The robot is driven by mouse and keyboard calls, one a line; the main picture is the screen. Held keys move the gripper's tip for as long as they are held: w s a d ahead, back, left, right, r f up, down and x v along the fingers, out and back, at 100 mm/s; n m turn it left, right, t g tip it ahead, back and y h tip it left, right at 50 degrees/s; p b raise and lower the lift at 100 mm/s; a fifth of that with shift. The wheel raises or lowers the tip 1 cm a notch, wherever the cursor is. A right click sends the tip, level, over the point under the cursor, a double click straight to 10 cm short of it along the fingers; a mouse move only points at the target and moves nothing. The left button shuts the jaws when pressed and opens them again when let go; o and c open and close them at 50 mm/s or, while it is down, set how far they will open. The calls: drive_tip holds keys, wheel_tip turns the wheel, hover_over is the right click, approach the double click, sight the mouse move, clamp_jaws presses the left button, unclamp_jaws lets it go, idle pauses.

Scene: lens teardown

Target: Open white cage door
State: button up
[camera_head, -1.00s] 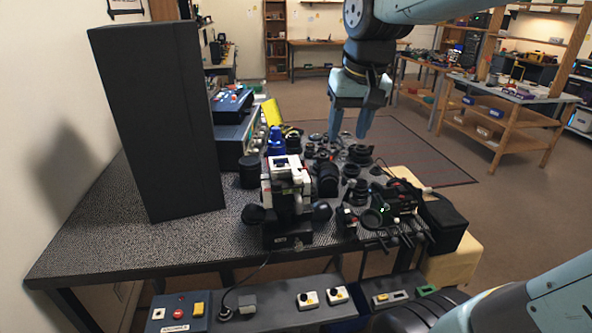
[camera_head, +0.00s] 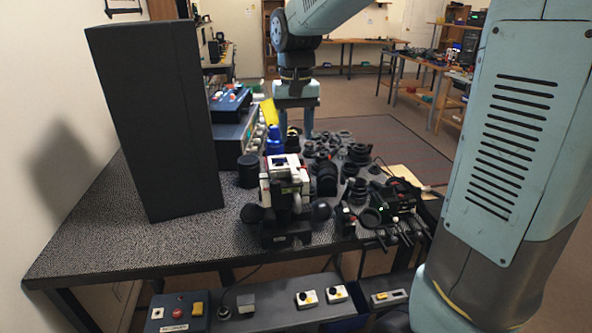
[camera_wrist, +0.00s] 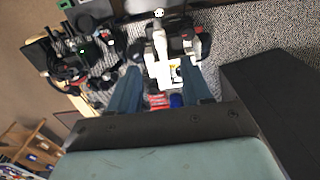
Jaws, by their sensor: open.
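A white-and-black device (camera_head: 283,183) stands near the middle of the table, with white panels on its upper part. It also shows between my fingers in the wrist view, as a white body (camera_wrist: 160,67) at the top middle. I cannot make out a separate cage door on it. My gripper (camera_head: 296,133) is open and empty, fingers pointing down, above and behind the device near the back of the table.
A tall black box (camera_head: 160,120) stands on the left of the dark speckled table (camera_head: 110,240). Dark lens parts (camera_head: 335,150) crowd the back right, with a wired device (camera_head: 398,200) in front of them. A control panel (camera_head: 265,302) lies along the front. Table space front left is clear.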

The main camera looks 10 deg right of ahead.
sight(296, 174)
wheel_tip(296, 174, down, 11)
drive_tip(key=shift+f, duration=0.1)
idle(0.3)
clamp_jaws()
idle(0.5)
